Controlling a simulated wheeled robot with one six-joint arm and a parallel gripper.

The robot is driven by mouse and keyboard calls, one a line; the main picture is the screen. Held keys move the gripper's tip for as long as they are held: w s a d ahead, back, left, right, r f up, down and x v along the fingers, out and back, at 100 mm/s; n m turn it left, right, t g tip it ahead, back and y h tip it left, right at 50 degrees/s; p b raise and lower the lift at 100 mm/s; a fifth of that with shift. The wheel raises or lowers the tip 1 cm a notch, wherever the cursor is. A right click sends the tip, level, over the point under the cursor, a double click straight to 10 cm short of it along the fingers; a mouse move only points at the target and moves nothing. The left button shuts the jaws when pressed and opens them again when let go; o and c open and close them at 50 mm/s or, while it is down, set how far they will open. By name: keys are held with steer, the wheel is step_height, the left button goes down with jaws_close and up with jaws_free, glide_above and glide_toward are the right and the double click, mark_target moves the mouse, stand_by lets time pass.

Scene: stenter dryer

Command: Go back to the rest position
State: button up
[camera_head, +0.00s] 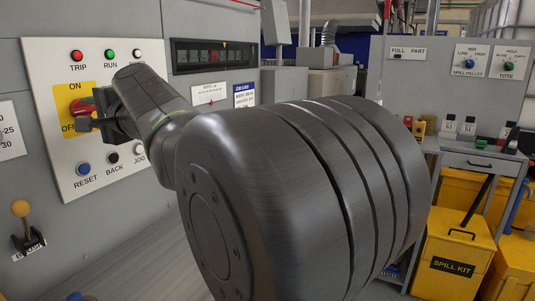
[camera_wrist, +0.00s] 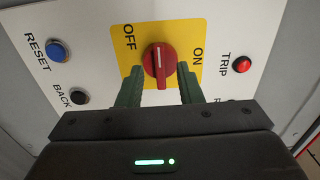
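My gripper (camera_head: 84,118) is in front of the red rotary switch (camera_head: 80,104) on the white control panel (camera_head: 45,60). In the wrist view the two green fingers of my gripper (camera_wrist: 160,68) are apart, one on each side of the lower part of the red switch (camera_wrist: 157,58). Small gaps seem to show beside the switch; whether a finger touches it I cannot tell. The switch's white line lies between the OFF and ON labels on the yellow plate (camera_wrist: 188,38). My arm covers much of the middle of the head view.
The red TRIP button (camera_head: 77,56), green RUN button (camera_head: 110,54), blue RESET button (camera_head: 83,169) and black BACK button (camera_head: 113,158) surround the switch. A yellow-knobbed lever (camera_head: 21,208) is at lower left. A grey bench (camera_head: 480,160) and yellow spill kit bin (camera_head: 452,262) stand at right.

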steer(key=shift+x, duration=1)
steer(key=shift+r+m+p, duration=0.25)
steer(key=shift+m+p, duration=0.05)
steer(key=shift+p, duration=0.35)
steer(key=m+p, duration=0.4)
steer(key=p, duration=0.1)
steer(key=shift+r+m, duration=0.1)
steer(key=shift+m, duration=0.3)
steer(key=shift+m+p, duration=0.85)
steer(key=shift+m, duration=0.25)
